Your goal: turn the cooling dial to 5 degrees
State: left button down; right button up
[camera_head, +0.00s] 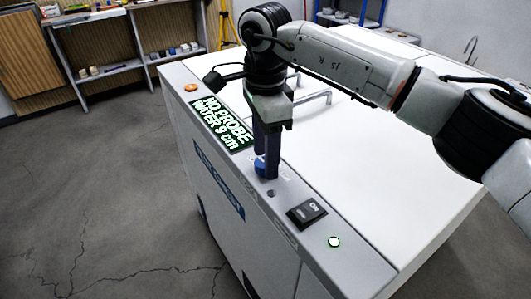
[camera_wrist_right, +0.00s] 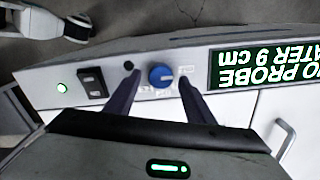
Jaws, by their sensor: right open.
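The cooling dial (camera_wrist_right: 161,75) is a round blue knob with a light pointer mark on the machine's control panel. In the right wrist view it sits between the two fingers of my right gripper (camera_wrist_right: 156,84), which is open. In the head view the dial (camera_head: 260,167) is partly hidden by the dark fingers of my right gripper (camera_head: 266,176), which point down at the panel. I cannot tell whether the fingers touch the dial. The markings around the dial are too small to read. My left gripper is not in view.
The display (camera_head: 223,124) reads "NO PROBE WATER 9 cm". A black ON switch (camera_head: 306,212), a green light (camera_head: 334,241) and an orange button (camera_head: 190,87) share the panel. A metal handle (camera_head: 313,99) stands on the white lid. Shelves (camera_head: 110,68) stand at the back left.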

jog(key=shift+f, duration=0.3)
jog(key=c, duration=1.1)
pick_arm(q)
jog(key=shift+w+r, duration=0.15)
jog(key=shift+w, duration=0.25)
pick_arm(e)
jog(key=shift+o, duration=0.2)
